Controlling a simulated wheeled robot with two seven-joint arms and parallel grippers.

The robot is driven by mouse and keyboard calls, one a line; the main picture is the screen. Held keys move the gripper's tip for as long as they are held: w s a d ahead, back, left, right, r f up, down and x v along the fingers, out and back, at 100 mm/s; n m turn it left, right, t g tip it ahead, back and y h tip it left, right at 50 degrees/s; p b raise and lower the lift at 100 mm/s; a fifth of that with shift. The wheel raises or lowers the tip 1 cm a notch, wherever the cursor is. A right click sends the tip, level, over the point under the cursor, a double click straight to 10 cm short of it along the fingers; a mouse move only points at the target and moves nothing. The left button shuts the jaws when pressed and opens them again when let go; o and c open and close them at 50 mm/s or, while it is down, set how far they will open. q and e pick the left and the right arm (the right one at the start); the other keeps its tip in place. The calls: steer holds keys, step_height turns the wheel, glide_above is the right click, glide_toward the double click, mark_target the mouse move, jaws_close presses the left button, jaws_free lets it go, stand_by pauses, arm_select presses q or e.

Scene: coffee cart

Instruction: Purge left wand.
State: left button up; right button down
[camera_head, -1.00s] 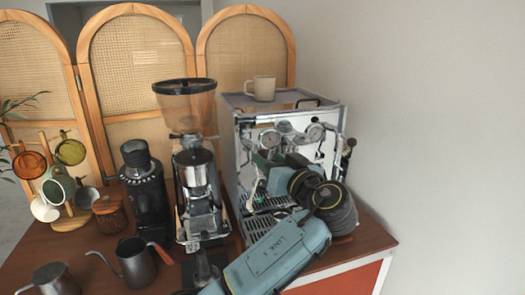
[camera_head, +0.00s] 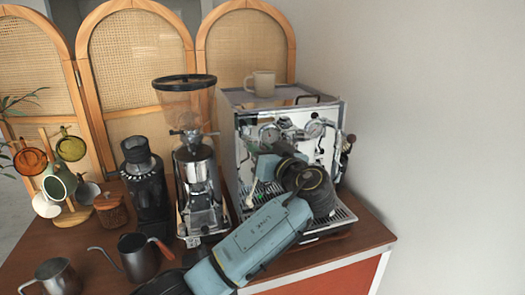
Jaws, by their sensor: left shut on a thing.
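The espresso machine (camera_head: 241,120) stands at the back right of the cart, a steel box with two gauges on its front. Its left wand (camera_head: 250,190) hangs down at the left of the front, thin and partly hidden. My left arm reaches up from the bottom of the picture. My left gripper (camera_head: 262,163) is at the machine's left front, by the upper part of the wand, and is shut. Its fingertips are small and partly covered by my wrist, so the exact grip point is hidden. My right gripper is not in view.
A beige cup (camera_head: 264,85) stands on the machine. A grinder with a hopper (camera_head: 185,100) and a black grinder (camera_head: 146,190) stand close to its left. A kettle (camera_head: 138,258), a steel pitcher (camera_head: 57,277) and a mug tree (camera_head: 62,180) are farther left. The drip tray (camera_head: 335,218) looks clear.

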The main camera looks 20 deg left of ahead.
arm_select(q)
steer(key=shift+r+g+h+p, duration=0.4)
steer(key=shift+g+h+p, duration=0.1)
steer(key=shift+p, duration=0.35)
steer(key=g+h+p, duration=0.1)
steer(key=p, duration=0.1)
steer(key=r+g+h+p, duration=0.1)
steer(key=p, duration=0.1)
steer(key=g+p, duration=0.1)
steer(key=p, duration=0.2)
steer(key=shift+w+a+r+m+h, duration=0.15)
steer(key=shift+w+r+m+h, duration=0.15)
steer(key=shift+r+m+h, duration=0.1)
steer(key=shift+g+h+p, duration=0.3)
steer(key=shift+g+p, duration=0.1)
steer(key=shift+p, duration=0.2)
steer(key=o, duration=0.9)
